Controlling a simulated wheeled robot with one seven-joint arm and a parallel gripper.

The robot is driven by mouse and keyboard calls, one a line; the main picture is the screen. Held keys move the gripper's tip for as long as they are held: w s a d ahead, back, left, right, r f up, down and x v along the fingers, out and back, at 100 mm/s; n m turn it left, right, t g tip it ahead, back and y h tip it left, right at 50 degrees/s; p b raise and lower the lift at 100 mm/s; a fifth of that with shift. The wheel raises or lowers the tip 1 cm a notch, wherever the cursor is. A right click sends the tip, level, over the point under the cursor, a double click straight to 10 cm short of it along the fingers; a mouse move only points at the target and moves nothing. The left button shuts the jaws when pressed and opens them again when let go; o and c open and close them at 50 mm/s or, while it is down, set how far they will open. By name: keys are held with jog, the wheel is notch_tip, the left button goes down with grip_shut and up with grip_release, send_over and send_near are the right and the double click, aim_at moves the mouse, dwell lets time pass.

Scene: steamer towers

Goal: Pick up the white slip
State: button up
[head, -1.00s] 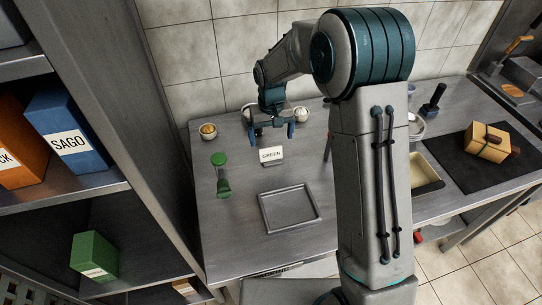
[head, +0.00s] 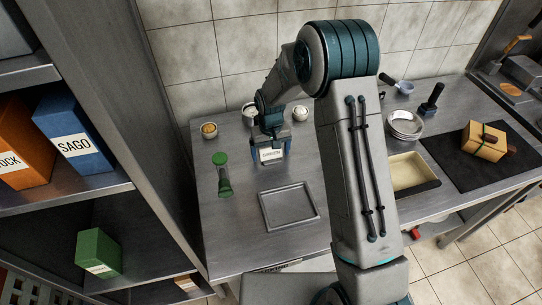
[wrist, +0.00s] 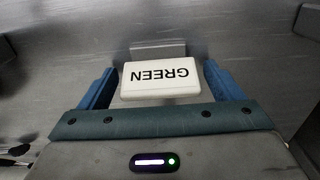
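The white slip (head: 271,155), printed GREEN, stands on the steel counter behind the square tray. In the wrist view the slip (wrist: 160,80) appears upside down, in front of a small grey metal piece (wrist: 158,48). My gripper (head: 271,149) is down at the slip. In the wrist view its blue fingers (wrist: 160,75) are open, one on each side of the slip, with a narrow gap at each edge. No contact shows.
An empty square tray (head: 288,207) lies in front of the slip. A shelf with boxes (head: 70,140) rises at the left.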

jog(key=c, duration=0.8)
jog(key=shift+r, duration=0.1)
jog(key=shift+r, duration=0.5)
notch_tip(320, 180, up, 2)
jog(key=shift+r+b, duration=0.2)
jog(key=shift+b, duration=0.5)
jog(key=w+d+r+b, duration=0.2)
jog(key=w+d+r, duration=0.2)
jog(key=d+r, duration=0.3)
jog(key=d, duration=0.3)
jog(key=shift+w+d+r, duration=0.25)
jog(key=shift+d, duration=0.15)
